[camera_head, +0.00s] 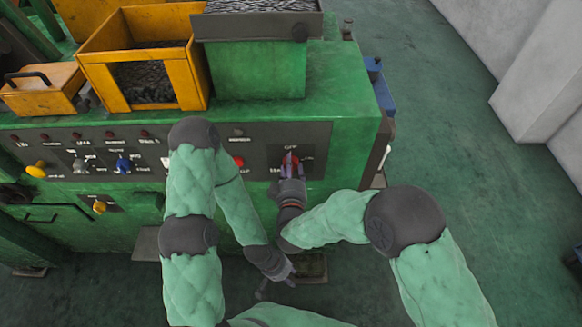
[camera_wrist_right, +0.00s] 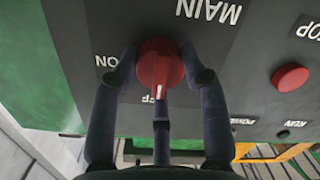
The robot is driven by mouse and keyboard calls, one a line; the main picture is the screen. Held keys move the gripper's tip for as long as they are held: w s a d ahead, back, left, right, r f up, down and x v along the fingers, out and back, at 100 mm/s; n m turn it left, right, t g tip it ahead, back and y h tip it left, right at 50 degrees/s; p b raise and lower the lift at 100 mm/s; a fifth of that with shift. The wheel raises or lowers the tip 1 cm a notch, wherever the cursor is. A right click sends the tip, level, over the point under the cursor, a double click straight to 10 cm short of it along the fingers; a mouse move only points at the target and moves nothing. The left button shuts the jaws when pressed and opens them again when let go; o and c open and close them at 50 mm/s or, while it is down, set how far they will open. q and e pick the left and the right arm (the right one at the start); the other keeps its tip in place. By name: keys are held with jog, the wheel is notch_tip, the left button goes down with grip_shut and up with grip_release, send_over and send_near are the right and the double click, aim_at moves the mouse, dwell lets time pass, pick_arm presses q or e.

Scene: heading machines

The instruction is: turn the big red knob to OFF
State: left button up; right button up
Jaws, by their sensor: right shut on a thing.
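The big red knob (camera_head: 290,159) is on the dark panel at the right end of the green machine. In the right wrist view, the knob (camera_wrist_right: 160,62) has its white mark pointing down at the partly covered OFF label; ON is to its left and MAIN above, upside down. My right gripper (camera_head: 291,172) is shut on the knob. Its fingers (camera_wrist_right: 160,84) stand around the knob's sides and below it, hiding part of the OFF label. My left gripper (camera_head: 276,282) hangs low in front of the machine, away from the panel, with its fingers apart and empty.
A red push button (camera_head: 238,162) is left of the knob; a red button (camera_wrist_right: 290,77) also shows in the right wrist view. A yellow knob (camera_head: 37,170) and a blue knob (camera_head: 123,165) are further left. Yellow bins (camera_head: 190,75) stand on top.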

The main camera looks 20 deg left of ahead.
jog(key=o, duration=1.1)
jog(key=shift+a, duration=0.1)
jog(key=shift+o, duration=0.2)
jog(key=v, duration=1.2)
jog(key=shift+w+f, duration=0.1)
jog(key=shift+w, duration=0.05)
